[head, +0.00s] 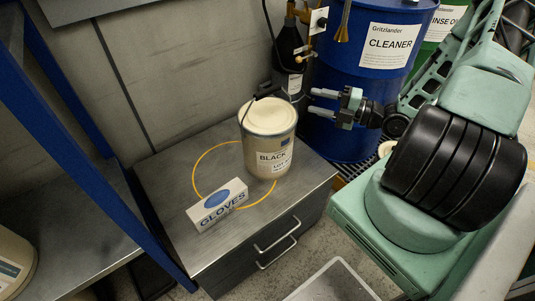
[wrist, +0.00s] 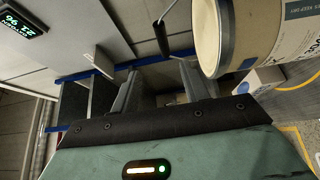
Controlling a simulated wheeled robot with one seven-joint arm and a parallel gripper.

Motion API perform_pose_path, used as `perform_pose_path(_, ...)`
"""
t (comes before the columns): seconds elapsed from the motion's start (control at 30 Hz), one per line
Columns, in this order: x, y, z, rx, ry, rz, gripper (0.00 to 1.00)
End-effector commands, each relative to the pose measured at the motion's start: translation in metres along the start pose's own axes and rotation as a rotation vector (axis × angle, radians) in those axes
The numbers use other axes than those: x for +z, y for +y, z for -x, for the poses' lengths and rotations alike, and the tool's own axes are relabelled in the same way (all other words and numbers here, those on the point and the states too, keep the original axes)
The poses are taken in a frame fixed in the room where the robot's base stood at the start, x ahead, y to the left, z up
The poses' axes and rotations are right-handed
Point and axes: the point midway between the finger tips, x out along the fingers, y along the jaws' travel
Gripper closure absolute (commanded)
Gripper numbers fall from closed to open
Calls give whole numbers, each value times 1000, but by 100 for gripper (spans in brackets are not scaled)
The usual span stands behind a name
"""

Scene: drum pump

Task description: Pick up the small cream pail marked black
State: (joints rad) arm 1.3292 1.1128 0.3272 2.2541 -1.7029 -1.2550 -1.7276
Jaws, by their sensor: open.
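The cream pail marked BLACK (head: 268,160) stands upright on a grey metal cabinet top (head: 160,180), over the right part of a yellow ring. Its wire handle has a dark grip, seen near the lid. My gripper (head: 311,101) is open and empty, to the right of the pail's upper part, fingers pointing left, apart from it. In the wrist view, my gripper's (wrist: 158,80) two fingers have a clear gap. The pail (wrist: 270,30) is at the upper right there, outside that gap. The dark handle grip (wrist: 161,38) hangs beyond the fingers.
A white GLOVES box (head: 217,205) lies left of the pail on the cabinet. A blue CLEANER drum (head: 365,60) stands behind my gripper, with a dark bottle (head: 288,50) and brass fittings nearby. A blue post (head: 80,130) rises at left. Another pail (head: 14,262) is at the left edge.

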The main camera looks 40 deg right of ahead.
Motion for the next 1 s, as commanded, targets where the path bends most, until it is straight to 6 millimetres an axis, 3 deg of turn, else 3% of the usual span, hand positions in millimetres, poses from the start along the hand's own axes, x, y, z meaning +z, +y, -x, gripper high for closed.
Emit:
perform_pose_path(0.4, -1, 0, -85, -2, 3, -3, 55)
perform_pose_path(0.67, 0, -1, -106, -4, 1, -3, 55)
perform_pose_path(1.0, -2, -6, -150, -4, 2, -3, 55)
